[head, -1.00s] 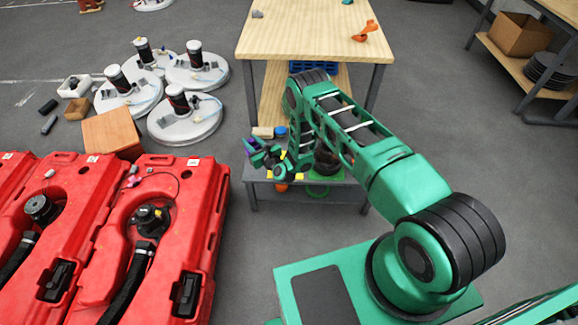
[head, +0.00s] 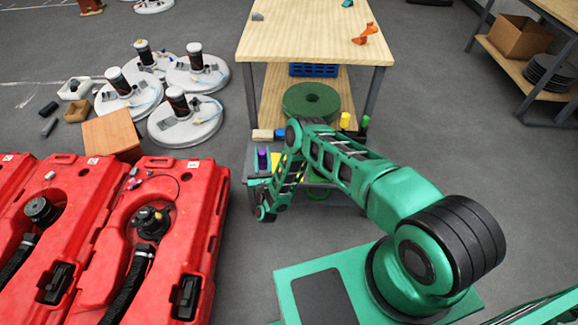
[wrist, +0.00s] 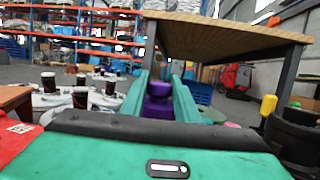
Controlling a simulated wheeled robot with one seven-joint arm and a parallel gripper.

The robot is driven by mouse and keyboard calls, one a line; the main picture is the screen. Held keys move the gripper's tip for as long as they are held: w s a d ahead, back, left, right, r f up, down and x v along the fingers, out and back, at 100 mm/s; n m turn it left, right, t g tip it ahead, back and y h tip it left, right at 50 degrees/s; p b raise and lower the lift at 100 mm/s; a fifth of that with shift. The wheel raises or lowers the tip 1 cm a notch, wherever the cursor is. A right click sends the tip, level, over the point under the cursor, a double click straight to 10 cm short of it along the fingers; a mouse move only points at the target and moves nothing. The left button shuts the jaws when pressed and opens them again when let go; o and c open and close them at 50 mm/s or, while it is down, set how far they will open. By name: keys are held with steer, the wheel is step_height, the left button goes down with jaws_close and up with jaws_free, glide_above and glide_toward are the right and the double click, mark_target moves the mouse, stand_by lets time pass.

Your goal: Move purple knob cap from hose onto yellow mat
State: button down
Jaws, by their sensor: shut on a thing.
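The purple knob cap (head: 262,157) is held in my gripper (wrist: 158,92). In the wrist view the purple cap (wrist: 158,106) sits between the two green fingers. In the head view my gripper is over the left front end of the low shelf under the wooden table. A small yellow patch (head: 276,159), which looks like part of the yellow mat, shows just right of the cap; my arm hides the rest. Whether the cap touches anything below it is unclear. Black hoses (head: 128,285) lie in the red cases, well left of my gripper.
The wooden tabletop (head: 312,38) overhangs the shelf, with a dark leg (head: 250,92) close behind my gripper. A green disc (head: 311,102), a yellow object (head: 345,119) and a blue crate (head: 313,69) are under the table. Red cases (head: 190,215) stand to the left.

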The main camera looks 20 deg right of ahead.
steer(key=shift+w+d+f, duration=0.15)
steer(key=shift+d+f, duration=2.4)
steer(key=shift+d, duration=0.05)
steer(key=shift+w+d+f, duration=0.15)
steer(key=shift+d+f, duration=2.4)
steer(key=shift+d, duration=0.05)
steer(key=c, duration=1.4)
jaws_free()
steer(key=shift+o, duration=0.2)
